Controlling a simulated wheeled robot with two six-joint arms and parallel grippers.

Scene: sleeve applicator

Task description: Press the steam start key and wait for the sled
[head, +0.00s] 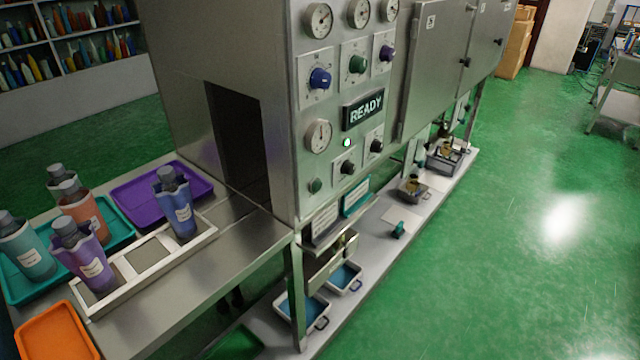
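The steel machine's control panel (330,100) faces me near the middle of the head view. Its display (364,109) reads READY, and a small green lamp (346,142) is lit below it. A round green button (315,185) sits low on the panel; I cannot read a label naming the steam start key. A white slotted sled (122,277) lies on the steel table before the dark tunnel opening (238,140). It carries a purple-sleeved bottle (84,256) at its near end and a blue-sleeved bottle (178,204) at its far end. Neither gripper shows.
A teal tray (22,292) holds bottles, including an orange-sleeved one (84,218). A purple tray (140,190) and an orange tray (55,335) lie nearby. Knobs and gauges surround the display. A low shelf (375,255) with small bins runs under the machine. Green floor at right is clear.

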